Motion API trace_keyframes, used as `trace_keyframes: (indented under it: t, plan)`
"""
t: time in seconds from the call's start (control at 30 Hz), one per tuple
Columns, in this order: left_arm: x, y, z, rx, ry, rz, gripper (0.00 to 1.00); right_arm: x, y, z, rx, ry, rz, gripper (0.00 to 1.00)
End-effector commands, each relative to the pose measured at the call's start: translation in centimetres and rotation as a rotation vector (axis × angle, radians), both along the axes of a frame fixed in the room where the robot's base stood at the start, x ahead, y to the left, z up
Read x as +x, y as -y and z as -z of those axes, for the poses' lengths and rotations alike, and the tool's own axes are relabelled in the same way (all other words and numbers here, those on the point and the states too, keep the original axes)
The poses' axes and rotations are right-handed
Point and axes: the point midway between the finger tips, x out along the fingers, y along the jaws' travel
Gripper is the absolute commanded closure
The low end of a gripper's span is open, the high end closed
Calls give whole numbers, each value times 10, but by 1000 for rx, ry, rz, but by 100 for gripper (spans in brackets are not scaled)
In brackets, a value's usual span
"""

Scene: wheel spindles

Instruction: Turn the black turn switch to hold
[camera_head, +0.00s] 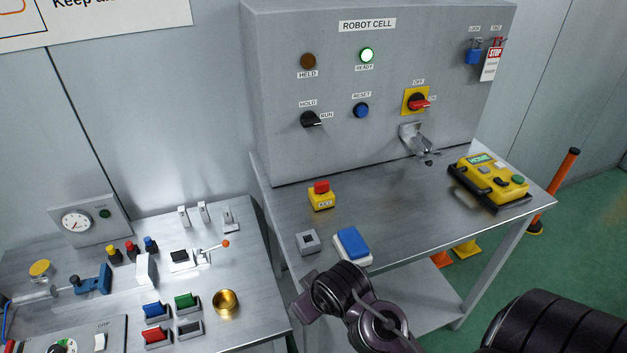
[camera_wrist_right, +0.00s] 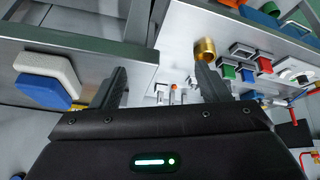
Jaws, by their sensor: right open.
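The black turn switch (camera_head: 311,119) is on the grey ROBOT CELL panel, below the brown HELD lamp (camera_head: 308,61). The switch is not in the wrist view. My left gripper is not in view.
A blue RESET button (camera_head: 361,110) and a red-handled OFF/ON switch (camera_head: 418,103) are on the panel. On the shelf below stand a yellow box with a red button (camera_head: 321,195), a blue-topped pedal (camera_head: 352,244) and a yellow pendant (camera_head: 490,181). The left bench is crowded with controls.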

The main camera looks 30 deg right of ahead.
Motion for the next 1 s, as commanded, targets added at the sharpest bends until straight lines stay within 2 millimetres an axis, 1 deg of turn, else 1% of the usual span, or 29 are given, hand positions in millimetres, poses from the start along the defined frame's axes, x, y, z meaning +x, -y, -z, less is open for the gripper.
trace_keyframes:
  t: [0.03,0.1,0.27,0.3,0.37,0.4,0.47,0.5,0.57,0.6,0.7,0.8,0.9,1.0]
  plan:
    - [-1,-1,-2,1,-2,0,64,19,11,-13,-7,62,17,31]
    - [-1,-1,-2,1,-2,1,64,44,25,-22,-15,144,36,31]
    - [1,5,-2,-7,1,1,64,98,57,-42,-27,328,77,31]
    - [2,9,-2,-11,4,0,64,111,67,-49,-29,377,89,31]
    - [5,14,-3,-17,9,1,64,132,81,-60,-30,453,106,31]
    - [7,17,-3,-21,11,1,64,145,92,-69,-31,509,120,31]
    - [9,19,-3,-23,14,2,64,165,109,-83,-30,596,141,31]
    - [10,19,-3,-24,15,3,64,178,120,-93,-28,657,156,31]
    - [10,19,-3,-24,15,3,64,196,139,-111,-22,752,181,31]
    - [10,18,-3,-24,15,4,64,208,151,-123,-17,817,197,31]
    - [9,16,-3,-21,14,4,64,228,177,-150,-2,962,234,31]
    - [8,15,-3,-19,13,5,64,237,192,-166,7,1050,257,31]
    - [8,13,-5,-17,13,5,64,244,199,-173,12,1086,266,31]
    - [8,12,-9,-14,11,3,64,253,202,-175,13,1091,267,31]
